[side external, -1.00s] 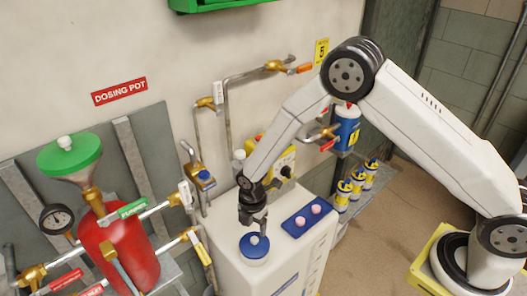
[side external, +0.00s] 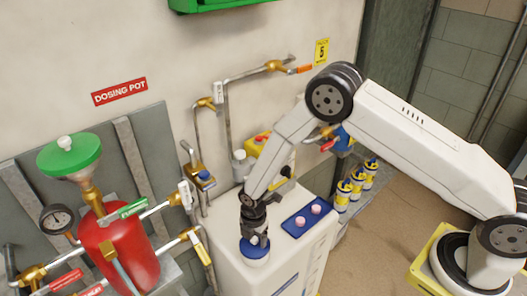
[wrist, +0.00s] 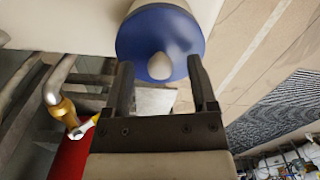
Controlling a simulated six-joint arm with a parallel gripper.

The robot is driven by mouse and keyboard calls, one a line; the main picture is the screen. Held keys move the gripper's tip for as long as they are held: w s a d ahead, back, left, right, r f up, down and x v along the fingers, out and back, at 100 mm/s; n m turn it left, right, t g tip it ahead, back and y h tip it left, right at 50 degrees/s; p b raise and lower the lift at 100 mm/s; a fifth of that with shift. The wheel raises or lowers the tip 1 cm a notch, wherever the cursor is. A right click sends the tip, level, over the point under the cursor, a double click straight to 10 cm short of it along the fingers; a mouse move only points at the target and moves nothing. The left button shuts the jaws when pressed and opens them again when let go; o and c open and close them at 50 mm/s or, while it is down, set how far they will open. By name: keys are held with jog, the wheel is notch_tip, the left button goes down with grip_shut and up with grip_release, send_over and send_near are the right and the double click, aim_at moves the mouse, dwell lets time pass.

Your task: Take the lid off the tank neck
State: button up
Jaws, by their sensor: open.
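The blue lid (side external: 255,250) with a pale knob sits on the neck of the white tank (side external: 233,267). The wrist view shows the round lid (wrist: 160,30) from above, with its knob (wrist: 160,66) near the line between the fingers. My gripper (side external: 257,240) is just above the lid in the side view and hides part of it. In the wrist view my gripper (wrist: 160,80) is open, one finger on each side of the knob, with gaps between. Contact with the lid cannot be told.
A blue tray (side external: 307,220) with two pink-topped items lies on the tank to the right. A red dosing pot (side external: 118,255) with pipes and valves stands at the left. A yellow box (side external: 258,146) and grey bottle (side external: 240,165) are behind my arm.

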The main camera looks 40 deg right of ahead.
dwell(0.4)
grip_shut()
jog(key=shift+r, duration=0.15)
jog(key=shift+r, duration=0.8)
jog(key=s+d+r, duration=0.3)
jog(key=s+r, duration=0.8)
jog(key=s, duration=0.2)
jog(key=shift+s, duration=0.3)
jog(key=shift+d, duration=0.1)
